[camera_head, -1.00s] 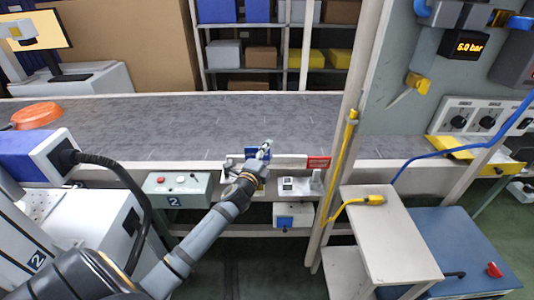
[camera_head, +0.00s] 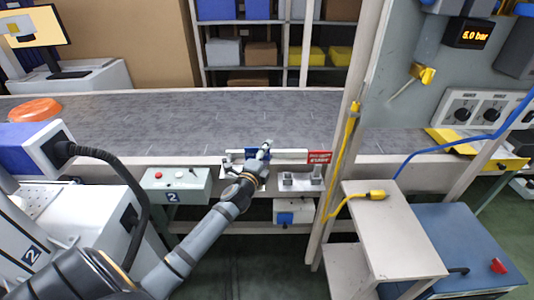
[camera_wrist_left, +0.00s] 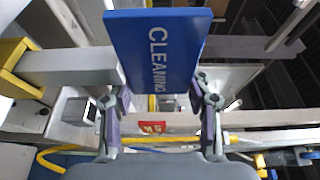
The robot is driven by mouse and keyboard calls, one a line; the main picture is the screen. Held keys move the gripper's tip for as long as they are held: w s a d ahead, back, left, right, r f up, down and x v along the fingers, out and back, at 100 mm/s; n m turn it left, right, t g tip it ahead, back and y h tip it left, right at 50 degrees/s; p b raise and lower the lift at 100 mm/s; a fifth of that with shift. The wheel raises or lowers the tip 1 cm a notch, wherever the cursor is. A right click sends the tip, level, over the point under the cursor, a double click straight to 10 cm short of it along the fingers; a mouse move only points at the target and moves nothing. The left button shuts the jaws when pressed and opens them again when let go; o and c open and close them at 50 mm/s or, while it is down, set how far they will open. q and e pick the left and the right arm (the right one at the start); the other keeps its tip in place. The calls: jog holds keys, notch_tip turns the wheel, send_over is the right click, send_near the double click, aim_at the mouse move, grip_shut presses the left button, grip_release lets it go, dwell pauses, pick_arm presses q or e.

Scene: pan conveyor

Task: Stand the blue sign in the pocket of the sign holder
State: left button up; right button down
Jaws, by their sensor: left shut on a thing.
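My left gripper (camera_head: 264,153) is shut on the blue sign (camera_head: 251,153), at the front edge of the conveyor. In the left wrist view the blue sign (camera_wrist_left: 155,45) reads "CLEANING" and stands up between the two fingers of the gripper (camera_wrist_left: 160,100). A pale rail (camera_head: 289,155), which looks like the sign holder, runs beside the sign along the conveyor's front. A red sign (camera_head: 319,157) is at its right end. The pocket is hidden by the gripper and sign, so I cannot tell whether the sign's lower edge is in it. My right gripper is out of view.
A grey button box (camera_head: 176,185) stands left of the gripper, and a small grey device (camera_head: 297,181) lies to its right. A pale post (camera_head: 343,150) with a yellow cable rises further right. The conveyor belt (camera_head: 200,120) behind is mostly clear, with an orange pan (camera_head: 36,110) far left.

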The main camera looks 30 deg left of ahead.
pick_arm(q)
jog(key=shift+f+b, duration=0.7)
jog(key=shift+f, duration=0.25)
jog(key=o, duration=1.3)
jog(key=shift+r, duration=0.1)
jog(key=shift+s, duration=0.2)
jog(key=s+d, duration=0.1)
jog(key=s, duration=1)
jog(key=shift+s+d, duration=0.3)
jog(key=shift+d, duration=0.1)
